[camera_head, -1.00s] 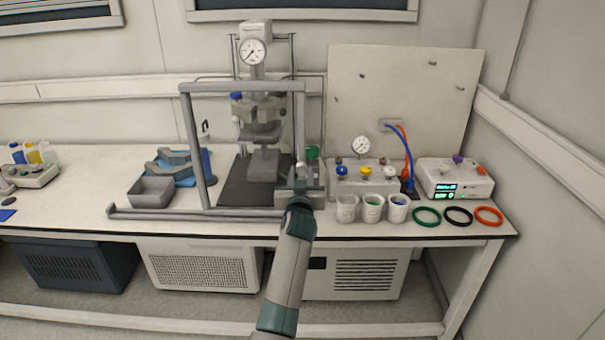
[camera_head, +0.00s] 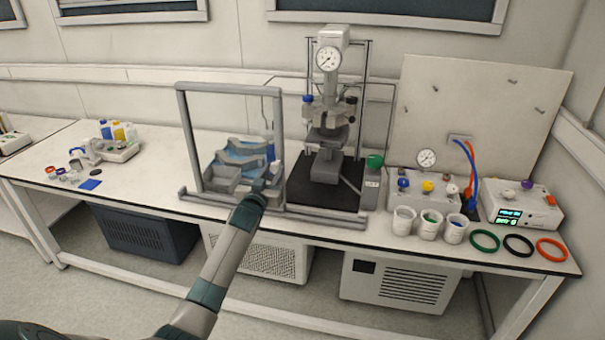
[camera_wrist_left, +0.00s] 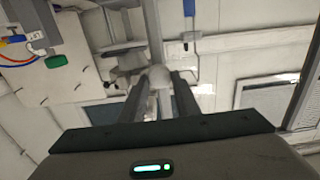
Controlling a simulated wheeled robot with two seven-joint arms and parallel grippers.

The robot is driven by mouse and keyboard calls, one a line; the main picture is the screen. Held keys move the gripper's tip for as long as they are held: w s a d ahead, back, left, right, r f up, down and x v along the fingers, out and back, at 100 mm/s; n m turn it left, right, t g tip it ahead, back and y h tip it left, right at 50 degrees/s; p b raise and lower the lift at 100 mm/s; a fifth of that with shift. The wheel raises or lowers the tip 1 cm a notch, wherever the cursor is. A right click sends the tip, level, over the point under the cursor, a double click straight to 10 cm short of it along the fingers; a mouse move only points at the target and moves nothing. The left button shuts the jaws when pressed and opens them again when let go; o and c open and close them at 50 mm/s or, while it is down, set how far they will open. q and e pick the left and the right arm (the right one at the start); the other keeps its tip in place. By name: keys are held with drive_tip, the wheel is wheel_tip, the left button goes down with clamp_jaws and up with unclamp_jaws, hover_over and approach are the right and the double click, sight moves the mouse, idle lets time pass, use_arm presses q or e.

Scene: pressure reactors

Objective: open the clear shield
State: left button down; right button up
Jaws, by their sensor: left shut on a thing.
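The clear shield (camera_head: 181,128) is a grey upright frame with a see-through pane. It stands on a long low rail (camera_head: 325,215) along the bench front, left of the pressure reactor (camera_head: 326,140), whose front is uncovered. My left gripper (camera_head: 259,187) is at the lower right of the shield frame. In the left wrist view the two fingers (camera_wrist_left: 160,95) are shut on a rounded grey knob (camera_wrist_left: 160,76) on the shield's post. The exact contact is partly hidden in the head view. My right gripper is not in view.
Grey trays and a blue mat (camera_head: 237,157) lie behind the pane. White cups (camera_head: 429,224), rings (camera_head: 518,245), a valve box (camera_head: 408,188) and a control box (camera_head: 520,206) stand at right. Small parts and bottles (camera_head: 118,131) are at left.

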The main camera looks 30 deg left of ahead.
use_arm(q)
drive_tip(key=a, duration=0.2)
drive_tip(key=s+a, duration=0.1)
drive_tip(key=a, duration=0.2)
drive_tip(key=shift+s+a+r, duration=0.1)
drive_tip(key=shift+s+a, duration=0.2)
drive_tip(key=shift+a, duration=0.05)
drive_tip(key=c, duration=1.4)
unclamp_jaws()
drive_tip(key=shift+o, duration=0.2)
drive_tip(key=shift+w, duration=0.1)
drive_tip(key=shift+s, duration=0.2)
